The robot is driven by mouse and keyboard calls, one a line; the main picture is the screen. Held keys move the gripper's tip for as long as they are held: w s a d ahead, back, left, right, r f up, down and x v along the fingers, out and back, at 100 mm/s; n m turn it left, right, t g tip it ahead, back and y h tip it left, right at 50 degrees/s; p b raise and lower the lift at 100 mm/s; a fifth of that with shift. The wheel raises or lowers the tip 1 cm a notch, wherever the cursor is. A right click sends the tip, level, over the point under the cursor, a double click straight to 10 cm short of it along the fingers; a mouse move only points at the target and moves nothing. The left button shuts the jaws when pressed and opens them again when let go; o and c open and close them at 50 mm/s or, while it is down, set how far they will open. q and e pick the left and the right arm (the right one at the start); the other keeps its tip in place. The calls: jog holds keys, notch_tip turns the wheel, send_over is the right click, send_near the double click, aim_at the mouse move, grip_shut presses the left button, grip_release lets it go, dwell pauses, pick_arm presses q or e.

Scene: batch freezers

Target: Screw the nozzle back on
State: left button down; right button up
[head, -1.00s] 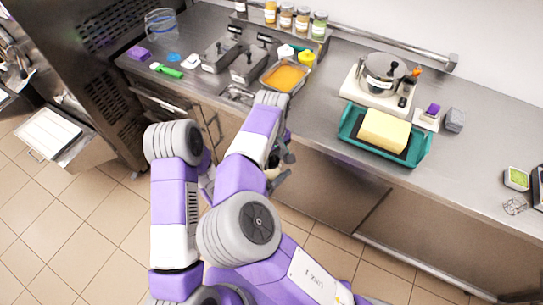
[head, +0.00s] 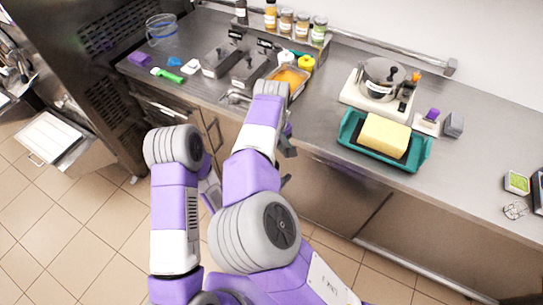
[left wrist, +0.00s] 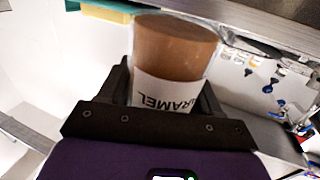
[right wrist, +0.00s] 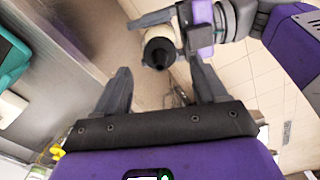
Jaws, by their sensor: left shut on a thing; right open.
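A bottle (left wrist: 175,50) of brown caramel, its label partly readable, fills the upper middle of the left wrist view. My left gripper (left wrist: 168,88) is shut around it. In the right wrist view the bottle is seen end-on, with a dark round piece (right wrist: 158,52) at its near end. This piece looks like the nozzle, but I cannot tell whether it is seated. My right gripper (right wrist: 160,78) is open, its two fingers spread on either side of and short of that end. In the head view my arms hide the bottle.
The steel counter (head: 310,125) runs behind my arms. On it are an orange-filled tray (head: 288,78), sauce bottles, a teal tray (head: 425,155) with a yellow block (head: 384,136), and a pot (head: 384,74). My arms meet before its front edge, above open tiled floor.

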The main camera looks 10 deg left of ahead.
jog(key=shift+o, duration=0.2)
jog(key=o, duration=0.5)
notch_tip(320, 180, up, 12)
dwell(0.4)
